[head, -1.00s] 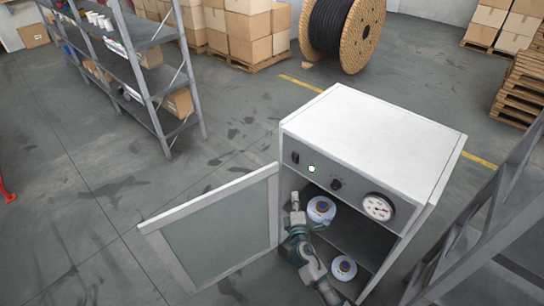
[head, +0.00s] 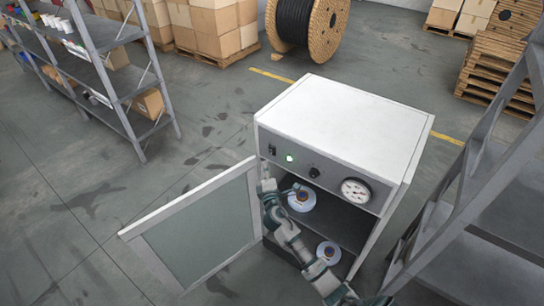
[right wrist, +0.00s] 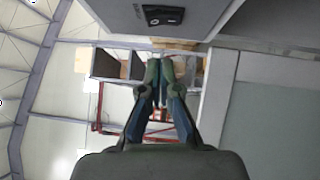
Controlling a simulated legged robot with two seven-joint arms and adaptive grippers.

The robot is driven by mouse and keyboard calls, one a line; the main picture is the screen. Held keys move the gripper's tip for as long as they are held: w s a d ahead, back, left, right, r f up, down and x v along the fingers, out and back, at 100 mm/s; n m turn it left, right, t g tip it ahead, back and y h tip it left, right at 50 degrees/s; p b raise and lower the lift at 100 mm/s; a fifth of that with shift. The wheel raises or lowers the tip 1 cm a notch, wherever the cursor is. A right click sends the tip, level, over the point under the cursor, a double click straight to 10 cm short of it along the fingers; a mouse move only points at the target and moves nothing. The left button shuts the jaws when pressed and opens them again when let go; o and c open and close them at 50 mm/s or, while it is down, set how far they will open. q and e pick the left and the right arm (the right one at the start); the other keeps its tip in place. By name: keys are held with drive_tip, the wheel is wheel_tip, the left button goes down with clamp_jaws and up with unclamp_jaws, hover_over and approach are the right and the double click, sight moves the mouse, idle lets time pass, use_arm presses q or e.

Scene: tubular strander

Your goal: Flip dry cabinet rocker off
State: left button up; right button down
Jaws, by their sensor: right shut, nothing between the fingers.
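The white dry cabinet (head: 345,117) stands with its door (head: 195,228) swung open to the left. The rocker also shows at the top of the right wrist view (right wrist: 163,15). My right gripper (head: 264,165) is below the rocker, between the panel and the open door, apart from the rocker. In the right wrist view its fingertips (right wrist: 159,66) are together with nothing between them. My left gripper is out of view.
A black knob (head: 314,173) and a round gauge (head: 356,191) sit further right on the panel. Spools (head: 301,200) stand on the cabinet's shelves near my right arm. A grey metal frame (head: 470,190) is close on the right. Open floor lies to the left.

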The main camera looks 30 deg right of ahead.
sight(270, 149)
drive_tip(key=w+d, duration=0.1)
drive_tip(key=d, duration=0.1)
drive_tip(key=w+d+r, duration=0.1)
drive_tip(key=w+d, duration=0.1)
drive_tip(key=shift+w+d, duration=0.1)
drive_tip(key=shift+w, duration=0.1)
drive_tip(key=shift+d, duration=0.15)
drive_tip(key=shift+p, duration=0.3)
drive_tip(key=r+p, duration=0.1)
drive_tip(key=p, duration=0.3)
drive_tip(key=shift+w+r+m+g, duration=0.15)
drive_tip(key=shift+r+m+g, duration=0.1)
drive_tip(key=shift+m+g, duration=0.15)
drive_tip(key=shift+f+b, duration=0.3)
drive_tip(key=shift+b, duration=0.05)
drive_tip(key=shift+f, duration=0.15)
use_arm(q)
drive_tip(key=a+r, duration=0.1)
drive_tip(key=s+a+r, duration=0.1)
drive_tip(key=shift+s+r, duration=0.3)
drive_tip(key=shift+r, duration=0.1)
